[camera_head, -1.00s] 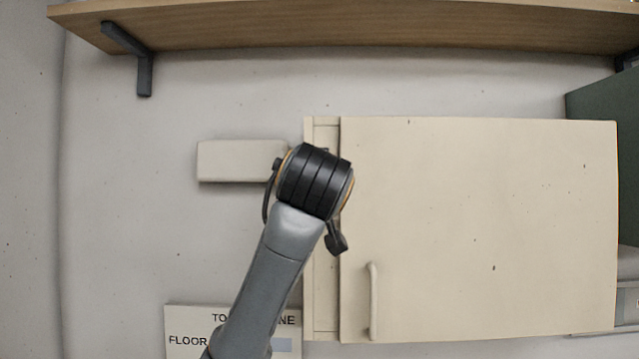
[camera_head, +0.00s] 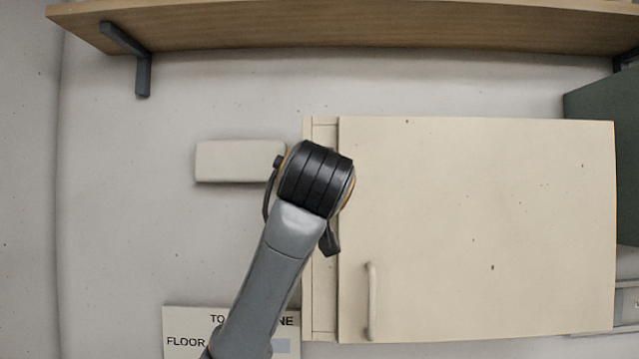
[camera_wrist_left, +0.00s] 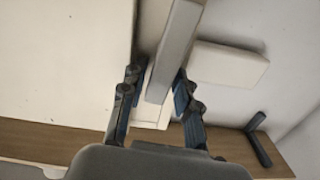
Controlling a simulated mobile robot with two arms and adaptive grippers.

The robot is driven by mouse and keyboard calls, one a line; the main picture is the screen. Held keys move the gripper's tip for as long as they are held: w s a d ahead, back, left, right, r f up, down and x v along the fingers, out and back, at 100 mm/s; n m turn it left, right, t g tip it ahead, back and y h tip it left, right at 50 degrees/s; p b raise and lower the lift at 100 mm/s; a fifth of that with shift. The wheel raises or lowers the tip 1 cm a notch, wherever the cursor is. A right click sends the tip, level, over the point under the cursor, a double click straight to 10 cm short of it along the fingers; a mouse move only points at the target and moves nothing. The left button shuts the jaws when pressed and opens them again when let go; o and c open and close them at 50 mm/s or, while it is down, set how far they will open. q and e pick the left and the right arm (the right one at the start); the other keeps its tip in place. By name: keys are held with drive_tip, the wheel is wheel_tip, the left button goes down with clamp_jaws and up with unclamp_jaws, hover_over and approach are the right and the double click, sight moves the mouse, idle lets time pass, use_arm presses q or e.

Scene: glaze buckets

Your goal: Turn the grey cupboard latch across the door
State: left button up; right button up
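The grey latch (camera_wrist_left: 174,50) is a long bar in the left wrist view, running beside the door edge with a slight tilt, not over the door. My left gripper (camera_wrist_left: 158,98) is open, with one finger on each side of the latch and small gaps showing. In the head view my left wrist hides the latch and most of the gripper; a dark part of it (camera_head: 330,241) shows below. The cream cupboard door (camera_head: 480,230) is flush with its frame strip (camera_head: 322,310) and also fills the left of the wrist view (camera_wrist_left: 60,60). My right gripper is out of view.
A cream block (camera_head: 238,161) sits on the wall left of the cupboard. A vertical handle (camera_head: 372,300) stands out from the door. A wooden shelf (camera_head: 350,25) with a dark bracket (camera_head: 142,70) runs above. A sign (camera_head: 187,340) is below left.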

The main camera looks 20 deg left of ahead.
use_arm(q)
drive_tip(key=v, duration=1.1)
drive_tip(key=shift+s, duration=0.35)
drive_tip(key=shift+d, duration=0.1)
